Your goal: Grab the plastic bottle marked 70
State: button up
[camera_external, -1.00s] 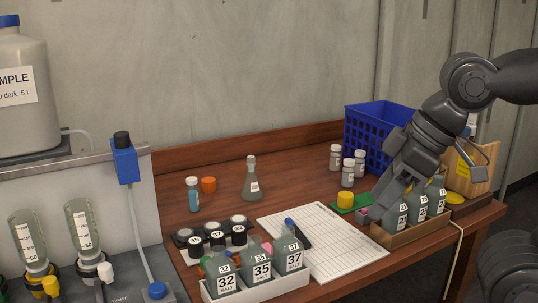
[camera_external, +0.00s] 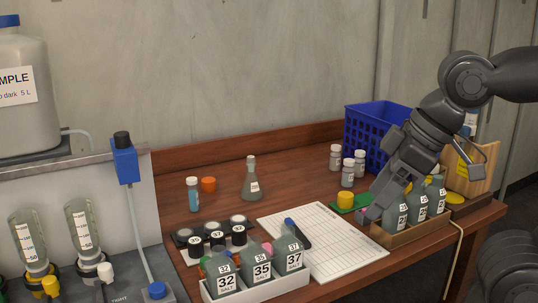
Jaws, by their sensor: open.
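I cannot make out a bottle marked 70. Several grey plastic bottles (camera_external: 419,207) stand in a brown wooden tray (camera_external: 403,238) at the right of the bench; their small labels are hard to read. My gripper (camera_external: 371,214) is open, pointing down at the left end of this tray, just left of its front bottle (camera_external: 398,218). Its fingers partly hide what lies behind them, and I cannot tell whether they touch anything. Three bottles marked 32 (camera_external: 226,281), 35 (camera_external: 261,270) and 37 (camera_external: 293,260) stand in a white tray (camera_external: 272,290) at the front.
A blue basket (camera_external: 368,133) stands behind my gripper, with small white-capped vials (camera_external: 347,176) beside it. A yellow-capped item (camera_external: 344,197) sits on a green pad. A gridded sheet (camera_external: 335,250) lies between the trays. A flask (camera_external: 252,183) stands further left.

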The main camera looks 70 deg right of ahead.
jog(key=w+d+m+g+h, duration=0.1)
jog(key=w+d+m, duration=0.3)
jog(key=d, duration=0.5)
jog(key=w+d+m+h, duration=0.1)
jog(key=w+d, duration=0.5)
jog(key=d, duration=0.3)
jog(key=w+d+m+g+h, duration=0.1)
jog(key=w+d+m, duration=0.2)
jog(key=w+d, duration=0.45)
jog(key=m+g+h, duration=0.1)
jog(key=m+g, duration=0.1)
jog(key=m, duration=0.5)
send_near(360, 158)
jog(key=w+d+f, duration=0.1)
jog(key=f, duration=0.1)
jog(key=shift+g, duration=0.3)
jog(key=x, duration=0.5)
jog(key=shift+w+d+r, duration=0.15)
jog(key=shift+w+d, duration=0.05)
jog(key=shift+d, duration=0.05)
jog(key=x, duration=0.5)
jog(key=shift+s, duration=0.35)
jog(key=c, duration=1.1)
